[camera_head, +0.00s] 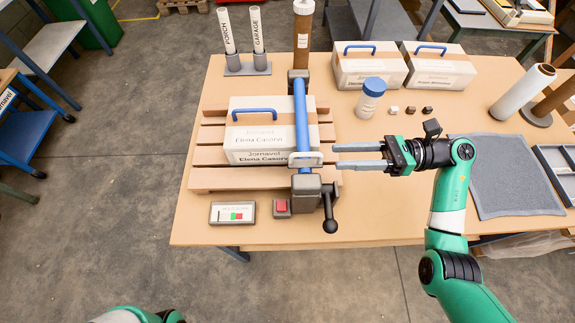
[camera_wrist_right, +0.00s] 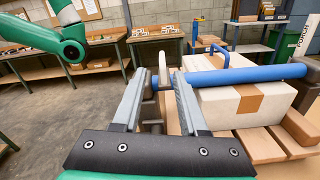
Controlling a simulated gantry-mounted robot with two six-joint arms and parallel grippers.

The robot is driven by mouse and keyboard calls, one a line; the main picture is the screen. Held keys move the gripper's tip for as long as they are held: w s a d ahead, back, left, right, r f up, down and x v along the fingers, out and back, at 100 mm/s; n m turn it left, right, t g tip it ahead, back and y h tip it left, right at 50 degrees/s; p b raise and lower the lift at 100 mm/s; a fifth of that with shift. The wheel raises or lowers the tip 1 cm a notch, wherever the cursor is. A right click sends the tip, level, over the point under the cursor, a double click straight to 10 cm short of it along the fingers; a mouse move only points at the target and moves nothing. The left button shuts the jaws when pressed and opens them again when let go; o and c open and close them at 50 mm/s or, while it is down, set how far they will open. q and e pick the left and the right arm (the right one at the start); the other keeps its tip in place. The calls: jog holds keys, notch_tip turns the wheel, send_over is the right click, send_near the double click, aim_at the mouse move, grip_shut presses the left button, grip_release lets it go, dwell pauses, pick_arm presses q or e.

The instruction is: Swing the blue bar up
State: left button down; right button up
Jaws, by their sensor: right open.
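The blue bar (camera_head: 300,115) lies lengthwise along the right end of a white box (camera_head: 255,145) with a brown band, running from a rear post to a grey clamp (camera_head: 308,195) at the front. A pale handle plate (camera_head: 303,160) is at its near end. My right gripper (camera_head: 335,156) is open just right of that plate, its fingers pointing at it. In the right wrist view the blue bar (camera_wrist_right: 235,76) runs off to the right, and a pale upright piece shows between the fingertips (camera_wrist_right: 158,78). Contact cannot be told. My left gripper is out of view.
The box sits on a wooden pallet (camera_head: 205,180). A black-knobbed lever (camera_head: 330,210), a red button (camera_head: 282,206) and a small panel (camera_head: 233,212) are in front. A blue-lidded jar (camera_head: 371,98) and two more boxes (camera_head: 368,70) stand behind right. A grey mat (camera_head: 515,175) lies right.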

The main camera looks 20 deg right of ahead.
aim_at(294, 154)
jog(key=x, duration=1.1)
jog(key=shift+w+a+r, duration=0.15)
jog(key=shift+w+a, duration=0.05)
jog(key=shift+w, duration=0.1)
grip_shut()
dwell(0.9)
